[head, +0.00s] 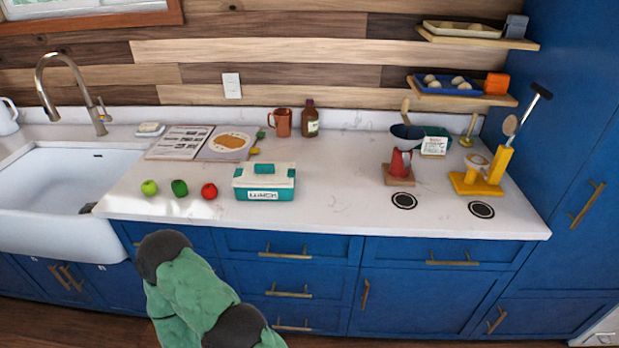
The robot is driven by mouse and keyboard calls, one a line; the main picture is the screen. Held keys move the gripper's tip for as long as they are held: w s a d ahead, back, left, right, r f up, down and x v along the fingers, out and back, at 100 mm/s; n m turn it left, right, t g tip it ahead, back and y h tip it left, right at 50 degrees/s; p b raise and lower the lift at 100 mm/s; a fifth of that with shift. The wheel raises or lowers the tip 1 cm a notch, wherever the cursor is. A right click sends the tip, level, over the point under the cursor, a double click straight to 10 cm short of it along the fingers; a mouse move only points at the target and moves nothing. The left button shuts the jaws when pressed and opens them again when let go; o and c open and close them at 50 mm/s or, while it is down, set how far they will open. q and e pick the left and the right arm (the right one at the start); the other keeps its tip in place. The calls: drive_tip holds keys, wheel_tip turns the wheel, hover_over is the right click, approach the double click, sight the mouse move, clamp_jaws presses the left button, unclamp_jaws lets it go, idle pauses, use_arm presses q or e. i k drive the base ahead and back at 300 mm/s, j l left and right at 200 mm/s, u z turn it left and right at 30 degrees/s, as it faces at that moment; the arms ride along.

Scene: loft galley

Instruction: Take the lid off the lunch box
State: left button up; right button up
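The lunch box (264,193) stands on the white counter near its front edge, left of the middle. Its body is teal with a white label on the front. A pale lid (285,172) with a teal piece in the middle of its top sits on the box. No gripper touches the box. Neither of my grippers shows in the head view. What the box holds is hidden.
A red apple (209,191), a green pepper (179,188) and a green apple (149,187) lie left of the box. An open book (199,143) lies behind them. A red mug (282,122) and brown bottle (310,118) stand behind.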

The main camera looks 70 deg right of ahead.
sight(248, 174)
drive_tip(key=z, duration=2.1)
